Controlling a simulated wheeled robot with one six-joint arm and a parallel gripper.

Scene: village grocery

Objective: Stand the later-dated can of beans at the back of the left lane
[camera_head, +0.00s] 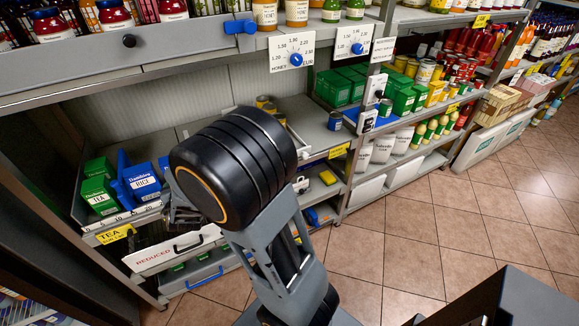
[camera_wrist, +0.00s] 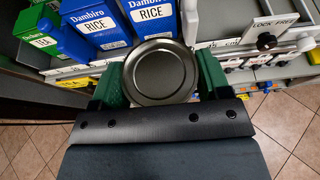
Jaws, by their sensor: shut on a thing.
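In the wrist view my gripper (camera_wrist: 160,82) has its two dark green fingers shut on a round can (camera_wrist: 160,68). Only the can's plain metal lid faces the camera, so its label and date are hidden. In the head view my arm hides most of the gripper and the held can, near the rice and tea boxes. A blue can (camera_head: 335,121) stands near the front of the middle shelf (camera_head: 304,113). Several yellow-topped cans (camera_head: 264,102) stand further back there, partly behind my arm. I cannot read any dates or tell which lane is the left one.
Blue rice boxes (camera_head: 142,181) and green tea boxes (camera_head: 98,188) stand left of my arm; rice boxes (camera_wrist: 152,18) also show close beyond the held can. A shelf with jars (camera_head: 113,15) overhangs above. Open tiled floor (camera_head: 450,225) lies right.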

